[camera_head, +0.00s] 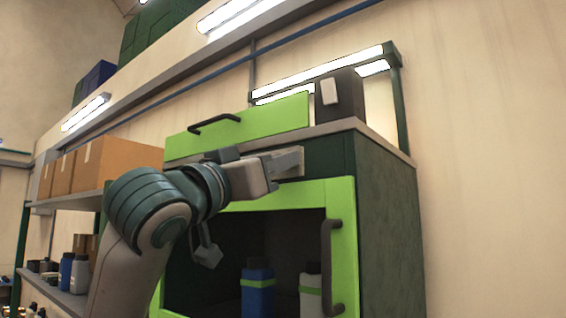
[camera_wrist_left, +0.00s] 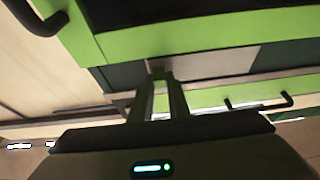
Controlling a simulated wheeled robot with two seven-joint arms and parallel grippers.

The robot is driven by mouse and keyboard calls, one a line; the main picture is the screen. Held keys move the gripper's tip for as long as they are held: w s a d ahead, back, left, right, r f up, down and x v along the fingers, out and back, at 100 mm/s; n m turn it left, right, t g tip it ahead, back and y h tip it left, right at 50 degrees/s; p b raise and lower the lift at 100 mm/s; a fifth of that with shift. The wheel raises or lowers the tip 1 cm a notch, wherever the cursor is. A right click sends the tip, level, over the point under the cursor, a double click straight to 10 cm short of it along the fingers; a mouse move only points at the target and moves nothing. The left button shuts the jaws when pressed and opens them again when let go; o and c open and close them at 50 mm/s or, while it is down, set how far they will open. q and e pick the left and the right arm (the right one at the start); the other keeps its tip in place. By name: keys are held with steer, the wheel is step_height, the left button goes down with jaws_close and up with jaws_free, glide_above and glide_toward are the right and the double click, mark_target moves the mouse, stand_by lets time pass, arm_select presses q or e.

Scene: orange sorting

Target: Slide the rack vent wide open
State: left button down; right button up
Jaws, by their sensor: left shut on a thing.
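The rack is a dark green cabinet (camera_head: 390,215) with a light green front. Its vent strip (camera_head: 328,160) is a dark band between the upper green panel and the green frame below. My left gripper (camera_head: 284,164) reaches this band from the left, its fingertips at the strip. A grey plate (camera_wrist_left: 215,63) lies beside the tab in the strip, with dark parts to either side. The fingers hide part of the tab. My right gripper is not in view.
The upper green panel (camera_head: 250,124) carries a black handle (camera_head: 213,122). The lower frame has a vertical dark handle (camera_head: 328,265). A blue bottle (camera_head: 258,288) and a grey one (camera_head: 311,290) stand inside. Cardboard boxes (camera_head: 115,160) sit on a shelf at left.

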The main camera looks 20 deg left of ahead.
arm_select(q)
steer(key=w+a, duration=0.2)
steer(key=a, duration=0.5)
steer(key=w+a, duration=0.3)
steer(key=a, duration=0.5)
steer(key=shift+w+a+b, duration=0.2)
steer(key=shift+w+b, duration=0.05)
steer(key=shift+b, duration=0.15)
steer(key=c, duration=1.7)
jaws_free()
steer(key=shift+s, duration=0.1)
